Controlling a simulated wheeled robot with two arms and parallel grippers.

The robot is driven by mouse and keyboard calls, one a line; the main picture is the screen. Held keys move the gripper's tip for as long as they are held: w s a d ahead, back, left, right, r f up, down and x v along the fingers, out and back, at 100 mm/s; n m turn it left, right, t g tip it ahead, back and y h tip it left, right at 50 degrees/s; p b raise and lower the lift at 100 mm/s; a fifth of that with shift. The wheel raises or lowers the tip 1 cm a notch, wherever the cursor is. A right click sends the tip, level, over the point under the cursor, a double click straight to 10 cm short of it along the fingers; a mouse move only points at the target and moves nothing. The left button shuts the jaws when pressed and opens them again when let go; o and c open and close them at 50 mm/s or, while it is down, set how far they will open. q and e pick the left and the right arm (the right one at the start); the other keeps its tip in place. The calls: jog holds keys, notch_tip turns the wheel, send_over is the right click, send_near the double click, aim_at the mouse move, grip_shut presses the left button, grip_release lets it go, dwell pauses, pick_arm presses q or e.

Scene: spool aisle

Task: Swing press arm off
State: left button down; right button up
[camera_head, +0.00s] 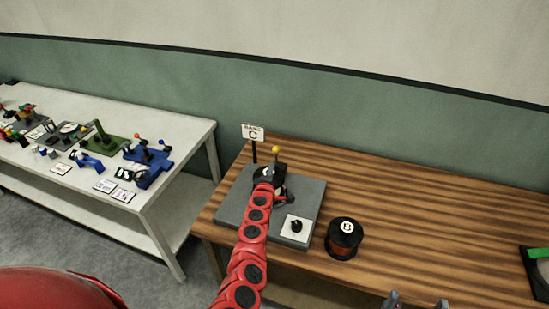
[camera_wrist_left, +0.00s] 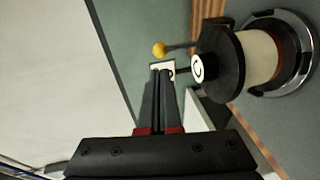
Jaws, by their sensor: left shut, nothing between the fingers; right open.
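The press arm is a thin dark rod with a yellow ball (camera_head: 276,149) on its end, standing at the grey station plate (camera_head: 308,194). In the left wrist view the yellow ball (camera_wrist_left: 159,50) and its rod show beside a black-flanged spool marked C (camera_wrist_left: 198,67), which sits on a shiny round seat. My left gripper (camera_wrist_left: 163,72) is shut and empty, its fingertips just short of the ball and rod; contact cannot be told. In the head view my red arm hides most of the spool. My right gripper (camera_head: 416,301) is open and empty at the bottom edge.
A Bank C sign (camera_head: 252,132) stands behind the plate. A black knob on a white card (camera_head: 296,228) sits at its front corner. A spool marked B (camera_head: 344,238) stands to the right on the wooden table (camera_head: 430,225). A white table (camera_head: 175,135) with small models is at left.

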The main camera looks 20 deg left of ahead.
aim_at(276, 152)
pick_arm(q)
jog(key=shift+w+f, duration=0.15)
jog(key=shift+w, duration=0.3)
jog(key=shift+b+x, duration=0.95)
jog(key=shift+x, duration=0.4)
jog(key=shift+b+x, duration=0.45)
jog(key=shift+x, duration=0.3)
jog(key=b+x, duration=0.2)
jog(key=x, duration=0.1)
jog(key=shift+f, duration=0.1)
jog(key=shift+w+a, duration=0.1)
jog(key=shift+w, duration=0.3)
jog(key=shift+w, duration=0.1)
